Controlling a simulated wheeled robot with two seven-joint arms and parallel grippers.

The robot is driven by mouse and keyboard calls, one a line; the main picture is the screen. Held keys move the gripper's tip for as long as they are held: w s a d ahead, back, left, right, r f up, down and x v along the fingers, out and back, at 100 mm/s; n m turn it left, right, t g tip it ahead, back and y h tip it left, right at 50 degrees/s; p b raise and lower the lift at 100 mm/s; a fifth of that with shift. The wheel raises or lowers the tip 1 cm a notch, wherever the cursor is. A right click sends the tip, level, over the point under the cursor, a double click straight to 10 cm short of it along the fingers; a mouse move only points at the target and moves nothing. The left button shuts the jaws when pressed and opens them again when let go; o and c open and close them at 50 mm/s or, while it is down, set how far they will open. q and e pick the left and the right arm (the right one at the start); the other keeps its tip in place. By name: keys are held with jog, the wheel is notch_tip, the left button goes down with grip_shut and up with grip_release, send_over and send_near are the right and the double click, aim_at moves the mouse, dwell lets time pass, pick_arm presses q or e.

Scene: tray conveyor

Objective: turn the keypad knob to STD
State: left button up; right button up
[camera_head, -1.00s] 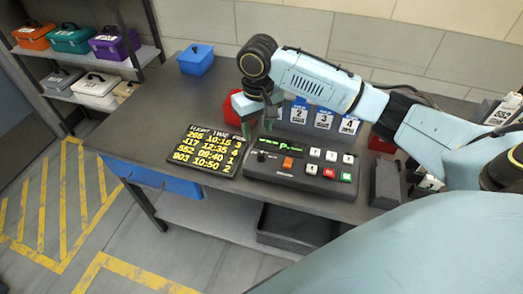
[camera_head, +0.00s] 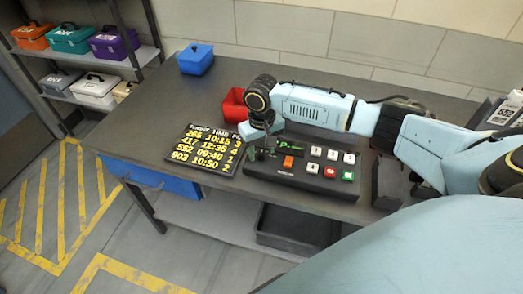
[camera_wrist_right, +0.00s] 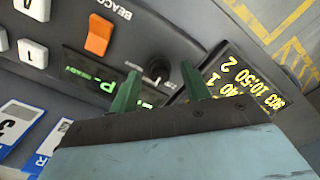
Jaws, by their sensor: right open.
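The keypad (camera_head: 310,172) lies on the table, with a green-lit display, an orange switch and several white, red and green keys. Its dark round knob (camera_wrist_right: 158,68) shows in the right wrist view between my two green fingertips. Whether they touch it I cannot tell. In the head view my right gripper (camera_head: 261,151) reaches down over the keypad's left end and hides the knob. It is open, and it also shows in the right wrist view (camera_wrist_right: 162,78). The knob's pointer and its label are largely hidden. My left gripper is out of view.
A flight board (camera_head: 205,150) with yellow text lies just left of the keypad. A red bin (camera_head: 234,104) stands behind it and a blue bin (camera_head: 195,60) at the back left. Numbered blue-and-white cards (camera_wrist_right: 20,125) lie near the keypad. The table's left part is clear.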

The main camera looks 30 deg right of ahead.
jog(key=shift+f, duration=0.25)
jog(key=c, duration=1)
jog(key=shift+r+n+p, duration=0.2)
jog(key=shift+n+p, duration=0.6)
jog(key=shift+p, duration=0.4)
jog(key=shift+n+p, duration=1.2)
jog(key=shift+p, duration=0.05)
jog(key=shift+n+p, duration=0.8)
jog(key=shift+n, duration=0.4)
jog(key=shift+f+n+p, duration=0.1)
jog(key=shift+n+p, duration=0.45)
jog(key=shift+n, duration=0.75)
